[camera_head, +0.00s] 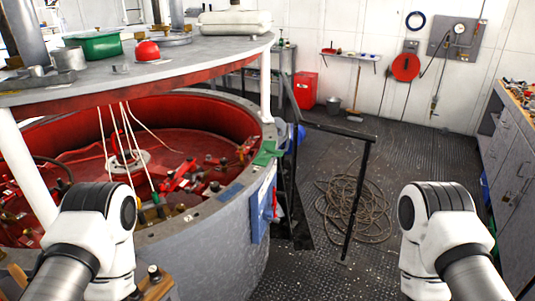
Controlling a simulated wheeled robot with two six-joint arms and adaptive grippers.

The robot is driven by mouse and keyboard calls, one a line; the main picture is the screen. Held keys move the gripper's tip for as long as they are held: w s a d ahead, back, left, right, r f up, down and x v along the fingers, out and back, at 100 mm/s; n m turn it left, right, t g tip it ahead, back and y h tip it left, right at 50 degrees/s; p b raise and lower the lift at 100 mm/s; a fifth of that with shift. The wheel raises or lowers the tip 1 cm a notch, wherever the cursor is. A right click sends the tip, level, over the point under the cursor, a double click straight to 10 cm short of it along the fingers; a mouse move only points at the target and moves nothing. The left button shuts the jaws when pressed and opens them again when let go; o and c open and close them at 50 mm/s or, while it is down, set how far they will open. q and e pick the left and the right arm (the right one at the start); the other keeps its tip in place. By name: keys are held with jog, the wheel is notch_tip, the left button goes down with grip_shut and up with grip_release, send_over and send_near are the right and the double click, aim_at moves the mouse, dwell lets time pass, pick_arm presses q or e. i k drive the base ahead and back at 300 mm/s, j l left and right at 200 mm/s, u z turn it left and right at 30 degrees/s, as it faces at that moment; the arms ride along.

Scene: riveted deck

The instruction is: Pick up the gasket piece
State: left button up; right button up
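I cannot make out a thing that is clearly the gasket piece. My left arm comes in at the lower left, in front of the round red-lined tank (235,210), and my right arm comes in at the lower right above the deck. Only white and black arm joints show. Neither gripper's fingers can be seen.
A grey platform (200,58) over the tank bears a green pan (95,45) and a red dome (147,51). A black railing (357,200) and coiled rope (352,208) are on the deck right of the tank. A workbench (512,150) lines the right side.

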aim_at(262, 159)
jog(key=i+l, duration=0.45)
jog(key=i+l+z, duration=0.15)
jog(key=i+l, duration=0.7)
jog(key=i, duration=0.25)
jog(key=i+l+z, duration=0.1)
jog(key=i+l, duration=0.3)
jog(key=i, duration=0.1)
